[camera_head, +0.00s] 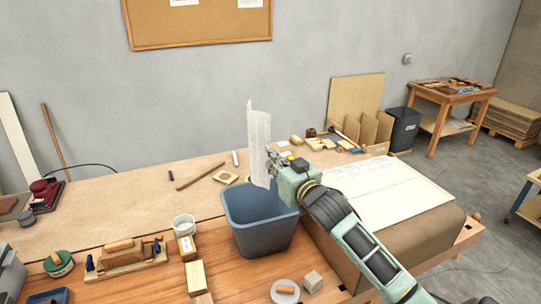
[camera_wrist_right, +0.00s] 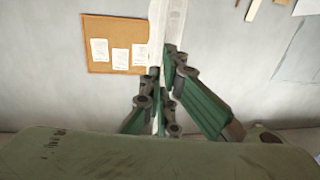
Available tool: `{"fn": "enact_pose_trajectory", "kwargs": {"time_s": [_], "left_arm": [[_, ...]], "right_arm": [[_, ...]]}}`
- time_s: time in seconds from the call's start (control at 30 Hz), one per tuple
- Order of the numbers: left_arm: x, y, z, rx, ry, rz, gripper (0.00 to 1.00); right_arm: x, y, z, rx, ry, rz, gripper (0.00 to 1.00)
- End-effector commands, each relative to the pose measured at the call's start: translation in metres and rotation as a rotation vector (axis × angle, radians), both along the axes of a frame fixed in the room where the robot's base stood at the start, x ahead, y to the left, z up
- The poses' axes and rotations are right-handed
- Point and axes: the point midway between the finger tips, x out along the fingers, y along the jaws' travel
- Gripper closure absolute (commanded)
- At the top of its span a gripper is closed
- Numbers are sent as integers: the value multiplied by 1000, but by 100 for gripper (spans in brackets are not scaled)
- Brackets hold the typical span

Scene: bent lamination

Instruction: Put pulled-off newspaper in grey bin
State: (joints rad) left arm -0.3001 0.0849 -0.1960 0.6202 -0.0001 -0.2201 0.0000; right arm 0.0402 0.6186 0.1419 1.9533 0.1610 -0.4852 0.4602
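A whitish, slightly curled newspaper sheet (camera_head: 258,142) hangs upright in my right gripper (camera_head: 272,163), above the back right of the grey bin (camera_head: 262,234). In the right wrist view the right gripper's fingers (camera_wrist_right: 162,95) close on the newspaper (camera_wrist_right: 165,28), which extends up from between them. The grey bin is an open, tapered tub on the workbench, and its visible inside looks empty. The newspaper's lower end is near the bin's rim; I cannot tell whether it reaches past it. My left gripper is not in view.
A brown curved form with a pale printed sheet (camera_head: 377,190) on top stands right of the bin. A dark waste bin (camera_head: 404,130) stands farther back.

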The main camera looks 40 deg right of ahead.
Motion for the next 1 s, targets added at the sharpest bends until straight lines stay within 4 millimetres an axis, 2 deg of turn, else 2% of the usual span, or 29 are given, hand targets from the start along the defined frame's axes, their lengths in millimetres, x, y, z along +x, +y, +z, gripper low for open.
{"fn": "enact_pose_trajectory", "kwargs": {"time_s": [0.73,1.0], "left_arm": [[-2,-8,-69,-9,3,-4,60],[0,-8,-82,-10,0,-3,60]], "right_arm": [[0,1,-67,1,0,3,100],[0,1,-92,4,0,3,100]]}}
